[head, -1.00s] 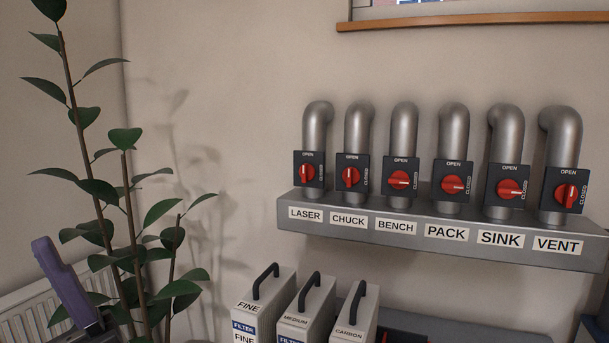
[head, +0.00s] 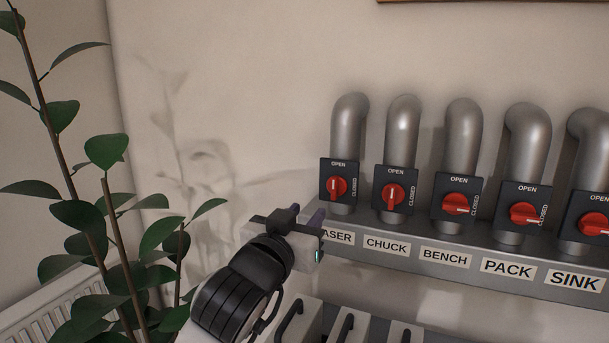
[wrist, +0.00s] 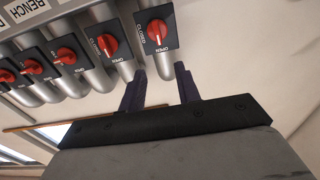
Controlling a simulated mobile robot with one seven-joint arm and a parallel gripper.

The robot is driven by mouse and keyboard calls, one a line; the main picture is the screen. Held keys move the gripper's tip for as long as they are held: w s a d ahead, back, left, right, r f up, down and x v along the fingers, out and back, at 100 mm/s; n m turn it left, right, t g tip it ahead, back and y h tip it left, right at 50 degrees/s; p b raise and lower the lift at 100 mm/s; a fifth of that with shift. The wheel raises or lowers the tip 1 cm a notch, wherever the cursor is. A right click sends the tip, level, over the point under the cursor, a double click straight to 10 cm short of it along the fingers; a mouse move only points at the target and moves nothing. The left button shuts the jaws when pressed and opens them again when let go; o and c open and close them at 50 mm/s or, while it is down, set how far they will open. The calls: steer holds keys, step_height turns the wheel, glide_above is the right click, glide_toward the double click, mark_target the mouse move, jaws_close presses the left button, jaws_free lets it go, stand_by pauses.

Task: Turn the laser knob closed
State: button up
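The laser knob (head: 337,188) is a red knob on a dark plate, first on the left in the row of valves. Its white mark is upright, toward OPEN; CLOSED is printed at the plate's right side. My gripper (head: 306,214) is below and left of this knob, apart from it, and overlaps the start of the LASER label. In the upside-down wrist view, the laser knob (wrist: 157,31) is the rightmost, beyond the fingertips. My gripper (wrist: 160,72) has its two dark purple fingers apart with nothing between them.
The chuck knob (head: 394,196) is close on the right, with the bench knob (head: 457,204), pack knob (head: 523,213) and sink knob (head: 592,224) further along. Metal pipes rise above the grey ledge (head: 470,272). Filter boxes stand below. A leafy plant (head: 75,215) is at left.

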mark_target(333, 187)
steer(key=p+x, duration=0.1)
steer(key=x, duration=0.3)
steer(key=p+x, duration=0.1)
steer(key=x, duration=0.4)
steer(key=f+p+x, duration=0.1)
steer(key=p+x, duration=0.1)
steer(key=x, duration=0.3)
steer(key=shift+d, duration=0.1)
jaws_close()
